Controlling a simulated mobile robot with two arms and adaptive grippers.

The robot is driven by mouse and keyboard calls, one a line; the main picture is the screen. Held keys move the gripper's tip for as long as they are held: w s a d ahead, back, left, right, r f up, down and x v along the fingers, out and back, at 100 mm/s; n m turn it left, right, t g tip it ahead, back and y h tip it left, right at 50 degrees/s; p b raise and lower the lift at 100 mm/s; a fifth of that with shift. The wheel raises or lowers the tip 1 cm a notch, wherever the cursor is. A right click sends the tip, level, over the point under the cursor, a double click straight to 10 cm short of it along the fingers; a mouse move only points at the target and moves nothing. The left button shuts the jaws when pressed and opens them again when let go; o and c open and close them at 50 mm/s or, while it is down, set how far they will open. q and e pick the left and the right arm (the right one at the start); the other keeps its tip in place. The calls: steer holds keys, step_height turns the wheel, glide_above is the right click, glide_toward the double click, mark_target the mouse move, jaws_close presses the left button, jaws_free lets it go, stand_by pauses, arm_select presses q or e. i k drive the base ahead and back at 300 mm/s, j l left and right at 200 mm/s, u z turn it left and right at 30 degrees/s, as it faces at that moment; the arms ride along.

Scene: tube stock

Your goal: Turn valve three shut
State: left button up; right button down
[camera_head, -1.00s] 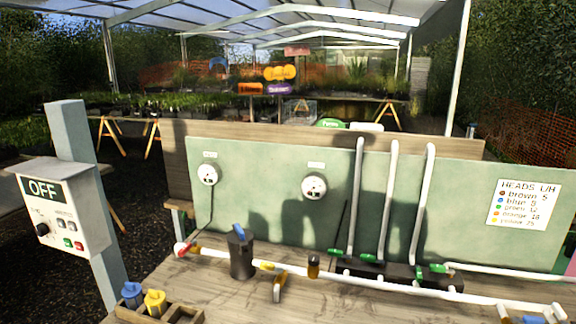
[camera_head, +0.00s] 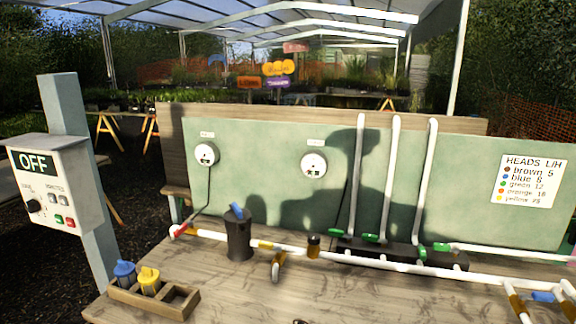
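A black valve manifold (camera_head: 395,252) lies on the wooden bench against the green board. Several small green valve handles sit along it, at its left end (camera_head: 337,233), under the middle pipe (camera_head: 371,237), at the front right (camera_head: 421,252) and at the right end (camera_head: 442,247). White pipes (camera_head: 388,180) rise from it, and another runs right. I cannot read any valve numbers, so which is valve three is unclear. A red handle (camera_head: 180,230) is on the white supply pipe's left end. Neither of my grippers is in view.
A dark canister (camera_head: 239,236) with a blue top stands by the supply pipe. A wooden tray (camera_head: 130,297) holds blue and yellow heads at the front left. An OFF control box (camera_head: 48,185) stands left. Two round gauges (camera_head: 206,154) (camera_head: 313,165) are on the board. The front middle bench is mostly clear.

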mark_target(422, 253)
steer(key=l+z, duration=0.3)
steer(key=l, duration=0.35)
steer(key=k+l+z, duration=0.1)
steer(key=l+z, duration=0.2)
steer(key=l, duration=0.35)
